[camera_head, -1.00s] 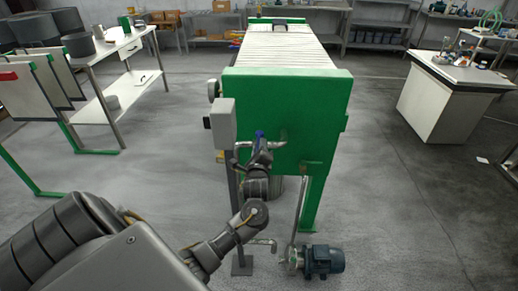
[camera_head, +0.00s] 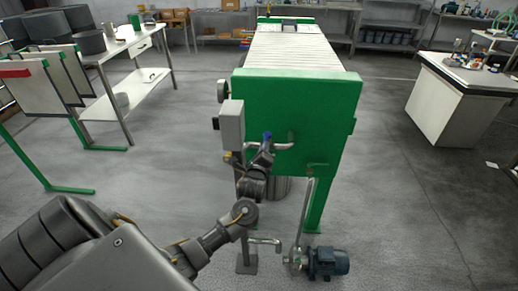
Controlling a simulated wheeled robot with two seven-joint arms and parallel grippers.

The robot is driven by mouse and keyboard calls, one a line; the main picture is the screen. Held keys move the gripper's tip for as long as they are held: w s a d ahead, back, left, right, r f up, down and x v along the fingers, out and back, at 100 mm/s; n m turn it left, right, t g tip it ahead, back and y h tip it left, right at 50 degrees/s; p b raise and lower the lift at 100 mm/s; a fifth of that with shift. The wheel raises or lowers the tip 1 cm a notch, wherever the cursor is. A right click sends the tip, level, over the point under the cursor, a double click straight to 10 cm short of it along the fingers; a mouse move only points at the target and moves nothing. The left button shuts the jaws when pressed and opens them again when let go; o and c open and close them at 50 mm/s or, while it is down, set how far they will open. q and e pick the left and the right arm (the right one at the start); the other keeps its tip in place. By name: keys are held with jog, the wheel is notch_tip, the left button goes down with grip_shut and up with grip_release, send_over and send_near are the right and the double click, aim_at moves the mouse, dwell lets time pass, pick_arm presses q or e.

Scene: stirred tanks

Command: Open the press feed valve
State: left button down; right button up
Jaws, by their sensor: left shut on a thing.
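The filter press (camera_head: 300,110) stands ahead of me, with a big green end plate facing me. A metal feed pipe (camera_head: 284,147) runs into the front of this plate. A small blue valve handle (camera_head: 267,135) stands up on the pipe at its left part. My left gripper (camera_head: 262,150) is at the valve, shut on the blue handle. Its fingers and dark wrist hide most of the valve body, so the exact angle of the handle is hard to tell. My right gripper is out of view.
A grey box on a post (camera_head: 231,125) stands just left of my left wrist. A pump with a blue motor (camera_head: 328,262) sits on the floor below, with an upright pipe. A white table (camera_head: 120,48) is at left, a white bench (camera_head: 448,95) at right. Open floor lies between.

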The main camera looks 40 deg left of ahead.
pick_arm(q)
jog(key=c, duration=1.4)
grip_release()
jog(key=v, duration=1.1)
jog(key=shift+w, duration=0.1)
jog(key=shift+c, duration=0.2)
